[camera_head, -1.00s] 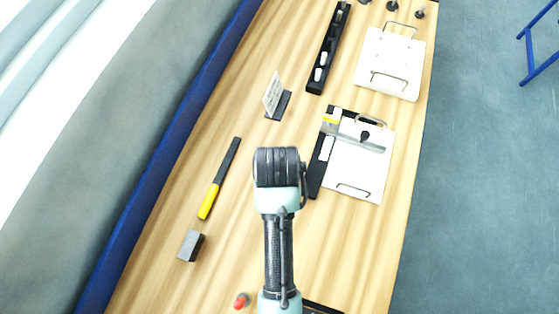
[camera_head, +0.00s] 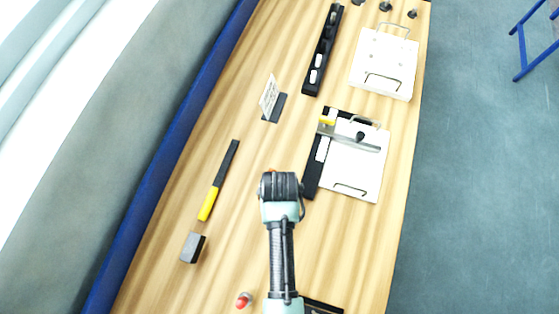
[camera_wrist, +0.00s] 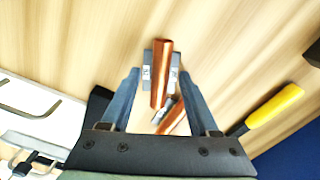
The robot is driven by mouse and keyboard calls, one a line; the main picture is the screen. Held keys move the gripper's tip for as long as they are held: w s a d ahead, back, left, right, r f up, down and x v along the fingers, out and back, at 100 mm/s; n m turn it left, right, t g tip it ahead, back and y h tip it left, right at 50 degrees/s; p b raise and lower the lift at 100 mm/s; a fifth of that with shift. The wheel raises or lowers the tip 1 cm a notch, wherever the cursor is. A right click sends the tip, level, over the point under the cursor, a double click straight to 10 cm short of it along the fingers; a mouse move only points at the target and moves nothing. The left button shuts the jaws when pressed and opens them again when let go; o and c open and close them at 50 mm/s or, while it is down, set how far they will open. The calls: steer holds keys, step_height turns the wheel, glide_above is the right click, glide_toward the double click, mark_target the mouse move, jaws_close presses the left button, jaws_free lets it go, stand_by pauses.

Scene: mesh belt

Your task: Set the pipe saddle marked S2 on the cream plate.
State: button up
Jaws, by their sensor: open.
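In the wrist view, a grey pipe saddle (camera_wrist: 148,73) with small white labels holds a copper pipe (camera_wrist: 161,75) on the wood table. A second copper piece with a grey part (camera_wrist: 172,115) lies just below it, partly hidden by my gripper. The label markings are too small to read. My open gripper (camera_wrist: 160,80) has one finger on each side of the saddle, apart from it. In the head view my wrist hides the saddle. Two pale plates with wire handles stand at the right, the far one (camera_head: 385,70) and the near one (camera_head: 350,172); which is cream is unclear.
A grey bar with a dark knob (camera_head: 360,136) lies across the near plate. A black rack (camera_head: 323,50), a small sign (camera_head: 270,97), a yellow-handled tool (camera_head: 208,204) and a grey block (camera_head: 192,247) are on the table.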

steer(key=shift+f, duration=0.25)
stand_by(0.5)
jaws_close()
